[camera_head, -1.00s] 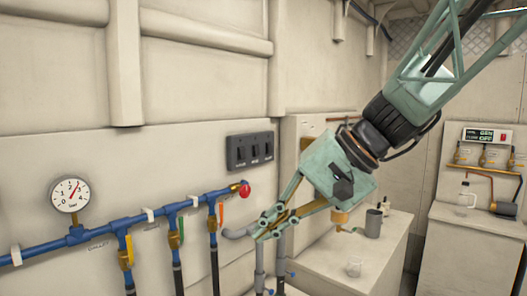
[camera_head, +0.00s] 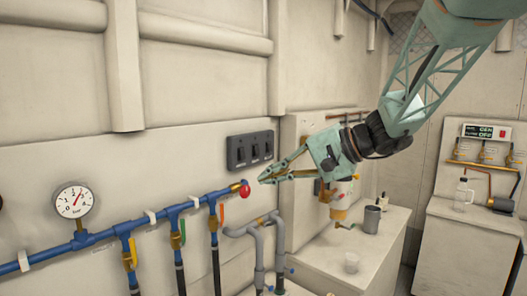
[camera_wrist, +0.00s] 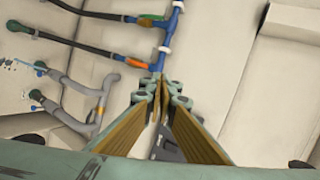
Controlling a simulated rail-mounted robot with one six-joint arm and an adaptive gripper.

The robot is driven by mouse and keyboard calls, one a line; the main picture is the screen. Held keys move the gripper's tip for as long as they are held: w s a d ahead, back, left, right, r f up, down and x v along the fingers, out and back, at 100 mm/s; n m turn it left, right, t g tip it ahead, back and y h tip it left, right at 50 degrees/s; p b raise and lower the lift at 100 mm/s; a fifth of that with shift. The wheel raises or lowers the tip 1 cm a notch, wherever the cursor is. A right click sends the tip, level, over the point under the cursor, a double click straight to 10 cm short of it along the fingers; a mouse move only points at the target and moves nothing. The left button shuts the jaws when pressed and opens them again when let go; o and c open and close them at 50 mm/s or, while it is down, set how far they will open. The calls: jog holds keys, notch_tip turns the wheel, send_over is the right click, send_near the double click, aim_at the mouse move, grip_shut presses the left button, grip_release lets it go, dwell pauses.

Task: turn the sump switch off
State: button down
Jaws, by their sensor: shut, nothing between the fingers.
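A dark switch panel (camera_head: 250,150) with three rocker switches sits on the wall above the end of the blue pipe. Its labels are too small to read, so I cannot tell which switch is the sump one or how each is set. My gripper (camera_head: 262,179) is shut and empty, pointing left, with its tips just below the panel's right part and apart from the switches. In the wrist view, the shut fingertips (camera_wrist: 160,84) show in the middle. A dark grey piece between the fingers there may be part of the panel.
A red knob (camera_head: 245,190) on the end of the blue pipe (camera_head: 150,218) is close left of my fingertips. A pressure gauge (camera_head: 74,202) stands further left. Grey pipes (camera_head: 258,240) are below. A counter (camera_head: 345,255) with a grey mug (camera_head: 372,219) is at right.

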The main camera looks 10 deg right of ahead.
aim_at(258, 154)
jog(key=w+d+r+m+t+p, duration=0.1)
jog(key=w+d+t, duration=0.1)
jog(key=w+d, duration=0.4)
jog(key=w+d+r+m+t+p, duration=0.2)
jog(key=w+d, duration=0.3)
jog(key=w, duration=0.6)
jog(key=shift+d+r+m+t+p, duration=0.15)
jog(key=shift+d+m+t+p, duration=0.15)
jog(key=shift+d+t, duration=0.1)
jog(key=shift+w+a, duration=0.1)
jog(key=shift+a, duration=0.05)
jog(key=shift+p+x, duration=0.9)
jog(key=shift+x, duration=5.95)
jog(key=shift+w+a+f+b, duration=0.15)
jog(key=shift+w+f+b, duration=0.15)
jog(key=shift+b, duration=1.65)
jog(key=shift+a+f+t+y+b, duration=0.1)
jog(key=shift+t+y+b, duration=0.3)
jog(key=shift+b, duration=1.25)
jog(key=shift+s, duration=0.15)
